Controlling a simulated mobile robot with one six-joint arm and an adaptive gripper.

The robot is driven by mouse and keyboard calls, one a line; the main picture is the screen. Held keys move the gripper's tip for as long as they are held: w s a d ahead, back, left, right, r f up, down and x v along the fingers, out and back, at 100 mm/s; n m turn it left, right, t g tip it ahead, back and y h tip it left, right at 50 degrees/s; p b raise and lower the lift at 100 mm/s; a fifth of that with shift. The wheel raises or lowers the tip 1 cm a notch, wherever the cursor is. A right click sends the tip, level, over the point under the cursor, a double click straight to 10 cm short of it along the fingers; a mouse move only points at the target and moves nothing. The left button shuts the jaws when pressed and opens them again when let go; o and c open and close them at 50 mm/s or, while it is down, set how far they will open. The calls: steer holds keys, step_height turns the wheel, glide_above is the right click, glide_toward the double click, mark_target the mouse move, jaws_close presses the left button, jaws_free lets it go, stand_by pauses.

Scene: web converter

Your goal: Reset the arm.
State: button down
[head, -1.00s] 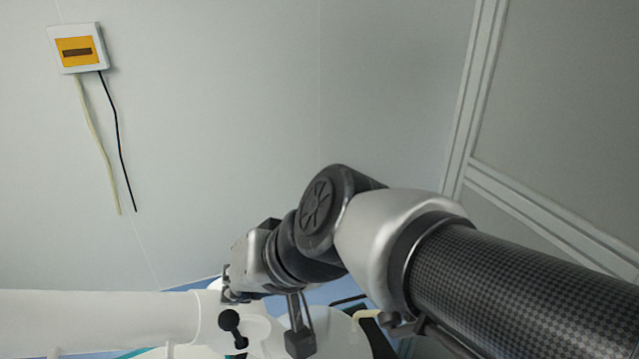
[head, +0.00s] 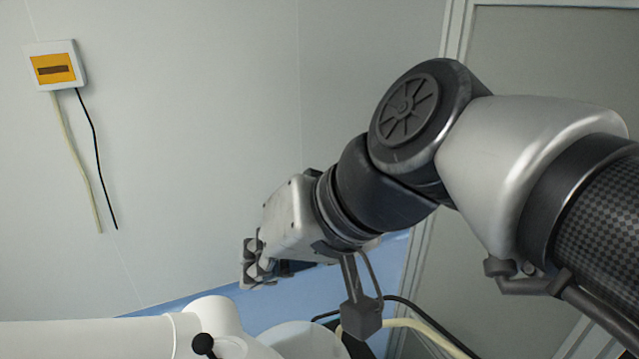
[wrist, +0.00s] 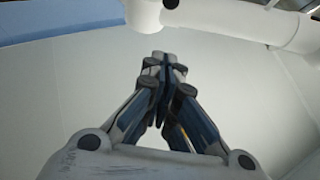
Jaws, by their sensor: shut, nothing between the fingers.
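My arm reaches in from the right in the head view, its black joint and silver link large in the picture. My gripper (head: 251,264) is at the arm's far left end, seen from the side above the white machine. In the wrist view my gripper (wrist: 162,58) shows its fingers brought together at the tips, with nothing between them. It touches nothing that I can see.
A white tubular machine part (head: 90,338) runs along the lower left, with a black knob (head: 203,344) on it. A wall box (head: 55,66) with an orange front hangs at the upper left, two cables below it. A framed panel (head: 555,55) stands at right. The wall area at centre left is clear.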

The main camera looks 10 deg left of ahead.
steer(key=s+d+f+m+h+b, duration=0.25)
steer(key=d+f+b, duration=0.45)
steer(key=f, duration=0.5)
steer(key=s+d+f+m+t+h+b, duration=0.1)
steer(key=s+d+f+h+b, duration=0.2)
steer(key=d+f+b, duration=0.55)
steer(key=s+d+f+m+h+b, duration=0.15)
steer(key=d+f+b, duration=0.25)
steer(key=d+f, duration=0.8)
steer(key=w+a+r+m+g+p, duration=0.1)
steer(key=w+a+r+m+p, duration=0.2)
steer(key=a+r+p, duration=0.4)
steer(key=w+a+r+m+g+y+p, duration=0.1)
steer(key=w+a+r+m+g+p, duration=0.15)
steer(key=a+r+p, duration=0.5)
steer(key=w+a+r+m+p, duration=0.4)
steer(key=a+r+p, duration=0.3)
steer(key=r, duration=0.1)
steer(key=a+r+m+g+p, duration=0.2)
steer(key=a+r+m+p, duration=0.1)
steer(key=a+p, duration=0.3)
steer(key=s+a+f, duration=0.1)
steer(key=a+f, duration=0.5)
steer(key=f, duration=0.4)
steer(key=shift+s+a+b, duration=0.2)
steer(key=shift+s+b, duration=0.1)
steer(key=shift+b, duration=0.05)
